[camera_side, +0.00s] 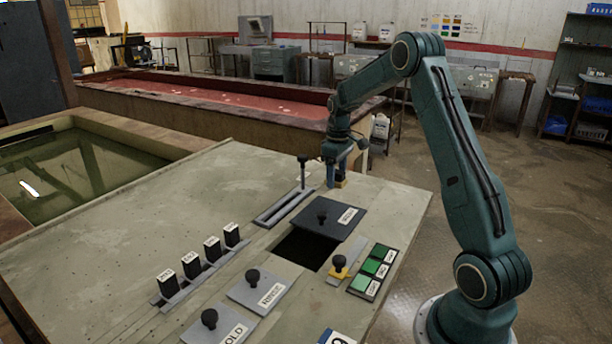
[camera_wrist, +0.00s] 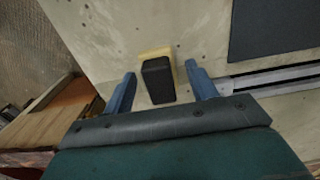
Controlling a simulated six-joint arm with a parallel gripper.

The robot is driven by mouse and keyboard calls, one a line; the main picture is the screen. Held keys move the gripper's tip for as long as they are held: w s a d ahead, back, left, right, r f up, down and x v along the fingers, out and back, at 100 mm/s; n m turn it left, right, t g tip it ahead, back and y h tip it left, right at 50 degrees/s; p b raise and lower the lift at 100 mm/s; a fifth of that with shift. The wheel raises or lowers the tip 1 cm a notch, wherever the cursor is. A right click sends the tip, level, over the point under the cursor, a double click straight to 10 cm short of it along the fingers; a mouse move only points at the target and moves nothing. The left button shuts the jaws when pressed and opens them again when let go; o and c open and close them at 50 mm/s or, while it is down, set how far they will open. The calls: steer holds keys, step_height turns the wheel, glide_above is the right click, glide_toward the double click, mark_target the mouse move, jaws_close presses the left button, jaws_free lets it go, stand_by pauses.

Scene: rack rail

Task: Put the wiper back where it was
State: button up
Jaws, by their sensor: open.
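What looks like the wiper, a black block-shaped handle (camera_wrist: 157,84) on a pale yellow base (camera_wrist: 154,54), stands on the bench top. In the side view only its yellow base (camera_side: 342,183) shows clearly, near the bench's far right corner; my gripper hides much of the rest. My gripper (camera_side: 334,180) points down over it. In the wrist view my gripper (camera_wrist: 160,75) is open, with one blue finger on each side of the black handle.
A slotted rail with an upright lever (camera_side: 303,172) lies left of my gripper. A dark knobbed plate (camera_side: 340,216) sits beside a square opening (camera_side: 303,249). The bench's left part is clear.

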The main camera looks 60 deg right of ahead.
mark_target(337, 171)
step_height(337, 171, up, 10)
steer(key=shift+r, duration=0.9)
